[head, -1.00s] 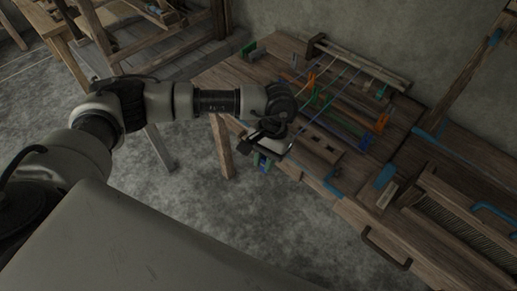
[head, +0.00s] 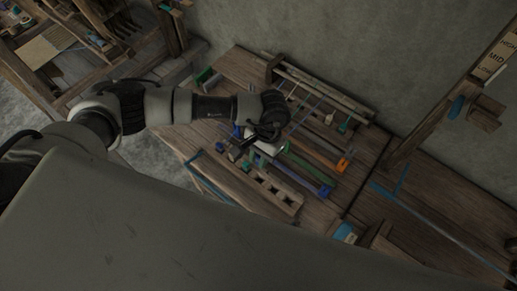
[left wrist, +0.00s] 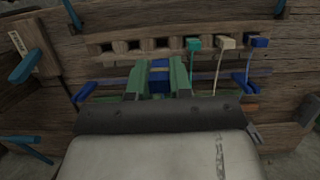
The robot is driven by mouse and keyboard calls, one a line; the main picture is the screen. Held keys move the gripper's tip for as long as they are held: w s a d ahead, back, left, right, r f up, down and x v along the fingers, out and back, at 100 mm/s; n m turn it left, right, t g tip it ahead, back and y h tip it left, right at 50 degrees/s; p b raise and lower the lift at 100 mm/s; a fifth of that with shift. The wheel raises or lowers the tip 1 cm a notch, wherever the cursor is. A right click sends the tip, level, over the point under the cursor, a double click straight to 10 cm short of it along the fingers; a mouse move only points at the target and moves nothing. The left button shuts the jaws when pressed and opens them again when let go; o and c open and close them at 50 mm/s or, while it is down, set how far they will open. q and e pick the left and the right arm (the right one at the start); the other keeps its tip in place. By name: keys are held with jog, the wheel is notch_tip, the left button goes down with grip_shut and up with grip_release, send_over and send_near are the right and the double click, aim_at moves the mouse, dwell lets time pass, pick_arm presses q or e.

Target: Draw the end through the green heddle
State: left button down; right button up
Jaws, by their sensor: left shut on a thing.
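My left gripper (head: 258,150) is over the loom table. In the left wrist view its two green-toned fingers (left wrist: 157,80) are shut on a small blue piece (left wrist: 159,78), which shows between them. A green bar, seemingly the green heddle (head: 304,163), lies just right of the gripper in the head view. A blue bar with upright ends (left wrist: 245,86) crosses behind the fingers in the wrist view. I cannot tell whether any thread passes through the green heddle; the gripper hides part of that area. My right gripper is not in view.
A wooden block with square holes (head: 272,190) lies near the table's front. An orange-ended bar (head: 342,164) and wooden rails (head: 325,88) lie farther back.

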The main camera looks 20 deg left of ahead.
pick_arm(q)
jog(key=shift+w, duration=0.2)
jog(key=b, duration=0.4)
send_over(258, 182)
jog(key=w, duration=0.1)
notch_tip(258, 182, down, 8)
jog(key=shift+w+d+f, duration=0.1)
jog(key=shift+f, duration=0.05)
jog(key=shift+f+b, duration=0.1)
jog(key=shift+b, duration=0.2)
jog(key=shift+f+b, duration=1.75)
jog(key=shift+b, duration=0.45)
jog(key=c, duration=0.9)
grip_release()
jog(key=shift+r, duration=0.1)
jog(key=shift+c, duration=0.2)
jog(key=shift+w+r, duration=0.1)
jog(key=b+v, duration=0.2)
jog(key=v, duration=0.8)
jog(key=shift+r+b, duration=0.3)
jog(key=shift+b, duration=0.05)
